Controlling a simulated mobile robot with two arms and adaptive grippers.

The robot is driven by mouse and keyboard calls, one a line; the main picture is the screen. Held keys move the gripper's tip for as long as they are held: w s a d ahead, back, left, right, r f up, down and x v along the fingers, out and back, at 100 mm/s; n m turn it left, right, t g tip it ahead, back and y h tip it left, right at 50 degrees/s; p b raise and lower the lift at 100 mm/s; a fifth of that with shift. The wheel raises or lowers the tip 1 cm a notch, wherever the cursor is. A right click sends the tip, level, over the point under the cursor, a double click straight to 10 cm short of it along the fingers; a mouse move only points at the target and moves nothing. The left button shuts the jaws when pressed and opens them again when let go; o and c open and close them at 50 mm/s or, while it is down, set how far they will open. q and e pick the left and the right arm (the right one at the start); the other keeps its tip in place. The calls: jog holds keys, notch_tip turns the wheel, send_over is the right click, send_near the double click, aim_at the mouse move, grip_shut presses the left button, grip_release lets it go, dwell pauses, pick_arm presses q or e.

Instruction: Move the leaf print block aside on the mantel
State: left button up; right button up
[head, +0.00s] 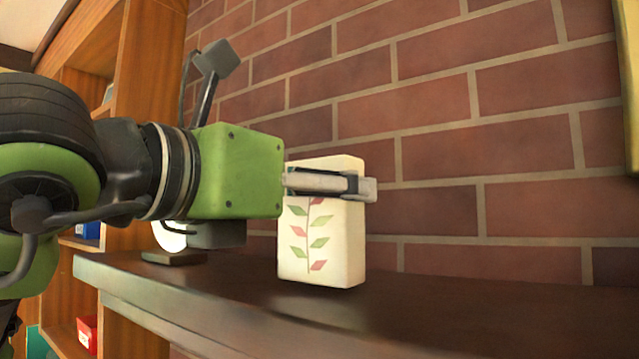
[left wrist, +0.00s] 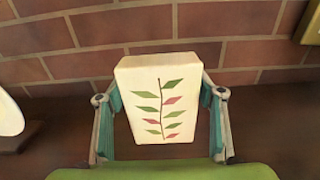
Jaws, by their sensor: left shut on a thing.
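The leaf print block (head: 326,247) is a cream block with green and red leaves on a stem. It stands upright on the dark mantel (head: 450,318) in the head view. My left gripper (head: 335,185) comes in from the left and is shut on the block's upper part. In the left wrist view the block (left wrist: 160,105) sits between the two fingers (left wrist: 160,110), one on each side, with its leaf face toward the camera. The far finger is mostly hidden in the head view. My right gripper is not in view.
A white round object on a dark base (head: 174,257) stands on the mantel behind my left arm; its white edge also shows in the left wrist view (left wrist: 8,115). A brick wall (head: 430,130) rises behind. The mantel right of the block is clear.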

pick_arm(q)
jog(key=shift+f, duration=0.15)
jog(key=shift+s, duration=0.1)
jog(key=shift+f+b, duration=0.25)
jog(key=shift+b, duration=0.15)
jog(key=o, duration=1.3)
jog(key=shift+c, duration=0.2)
jog(key=shift+r, duration=0.1)
